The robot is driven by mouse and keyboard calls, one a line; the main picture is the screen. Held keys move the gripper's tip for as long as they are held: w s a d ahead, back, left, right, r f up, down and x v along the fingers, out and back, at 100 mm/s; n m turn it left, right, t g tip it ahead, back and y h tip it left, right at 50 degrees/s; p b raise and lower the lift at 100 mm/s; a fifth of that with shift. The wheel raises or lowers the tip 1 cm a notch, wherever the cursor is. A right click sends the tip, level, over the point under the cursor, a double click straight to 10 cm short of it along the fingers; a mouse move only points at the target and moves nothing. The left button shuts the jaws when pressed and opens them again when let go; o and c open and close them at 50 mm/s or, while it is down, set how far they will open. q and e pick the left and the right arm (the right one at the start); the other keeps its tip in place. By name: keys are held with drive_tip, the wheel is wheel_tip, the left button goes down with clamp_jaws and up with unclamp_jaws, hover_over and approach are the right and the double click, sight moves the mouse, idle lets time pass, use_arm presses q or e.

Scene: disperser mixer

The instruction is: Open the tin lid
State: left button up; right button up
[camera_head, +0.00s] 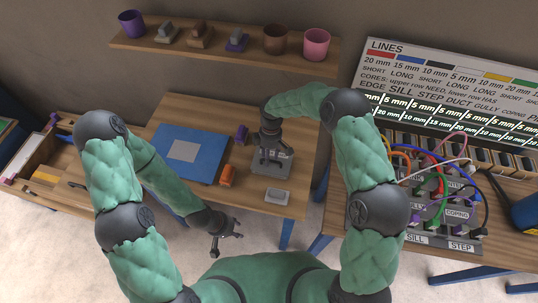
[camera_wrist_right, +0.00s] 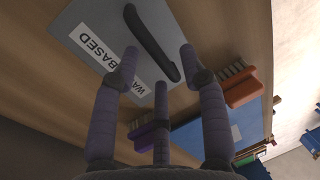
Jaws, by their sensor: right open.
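The tin (camera_head: 284,166) is a grey block on the wooden table, with a white label on it. In the right wrist view its grey lid (camera_wrist_right: 88,32) shows a label ending in "BASED" and a dark bar handle (camera_wrist_right: 150,42). My right gripper (camera_head: 268,160) is over the tin, pointing down. In the right wrist view its fingers (camera_wrist_right: 158,58) are spread, with the handle between the tips; whether they touch it I cannot tell. The lid appears seated on the tin. My left gripper (camera_head: 226,236) is open and empty, in front of the table edge.
A blue panel with a grey square (camera_head: 189,152) lies left of the tin. An orange brush (camera_head: 227,176), a purple brush (camera_head: 241,134) and a light grey block (camera_head: 277,196) stand close by. A wall shelf (camera_head: 222,49) holds cups; a cabled panel (camera_head: 440,195) stands right.

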drive_tip(key=shift+c, duration=0.2)
clamp_jaws()
